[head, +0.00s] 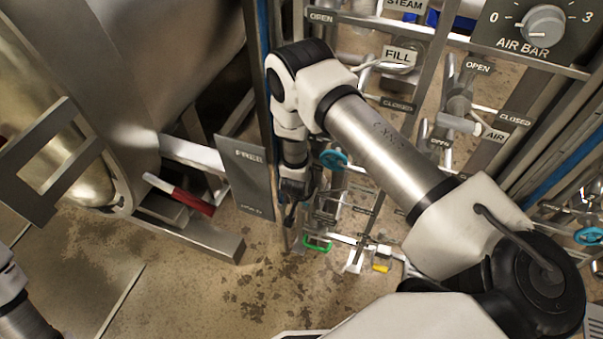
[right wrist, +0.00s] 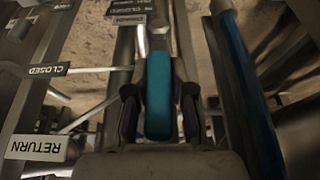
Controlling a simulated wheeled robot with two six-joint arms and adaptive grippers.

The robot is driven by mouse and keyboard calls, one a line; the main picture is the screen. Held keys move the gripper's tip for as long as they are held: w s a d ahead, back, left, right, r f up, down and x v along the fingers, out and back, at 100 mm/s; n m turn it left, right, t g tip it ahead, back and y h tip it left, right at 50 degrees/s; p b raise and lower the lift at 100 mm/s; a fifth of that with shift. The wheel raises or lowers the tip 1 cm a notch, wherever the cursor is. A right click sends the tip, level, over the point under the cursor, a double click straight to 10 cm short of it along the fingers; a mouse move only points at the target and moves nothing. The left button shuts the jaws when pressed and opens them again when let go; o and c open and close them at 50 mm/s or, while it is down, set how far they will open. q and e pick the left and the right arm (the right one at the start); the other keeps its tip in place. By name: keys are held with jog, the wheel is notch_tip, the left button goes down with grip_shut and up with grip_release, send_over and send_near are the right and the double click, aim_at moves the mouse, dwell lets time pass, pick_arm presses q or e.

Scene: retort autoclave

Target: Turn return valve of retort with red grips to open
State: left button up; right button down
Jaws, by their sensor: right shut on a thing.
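The retort with a red grip (head: 193,201) on its door handle stands at the left in the head view. My right gripper (head: 289,212) reaches down beside the FREE plate, at the pipe rack. In the right wrist view its fingers (right wrist: 159,115) are shut on a teal lever handle (right wrist: 159,100), one finger on each side. A RETURN label (right wrist: 38,148) and a CLOSED label (right wrist: 48,70) show upside down left of the handle. In the head view the gripped handle is hidden by my gripper and arm. My left gripper is out of view; only part of that arm shows.
The FREE plate (head: 250,182) stands close left of my right gripper. Another teal handle (head: 333,159), a green handle (head: 317,244) and a yellow handle (head: 380,268) are on nearby pipes. A blue upright pipe (right wrist: 243,90) runs right of the gripper. Floor is open below the retort.

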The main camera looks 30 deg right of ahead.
jog(key=shift+w+a, duration=0.1)
dwell(0.4)
jog(key=c, duration=1)
grip_release()
jog(key=shift+f, duration=0.1)
notch_tip(320, 180, up, 10)
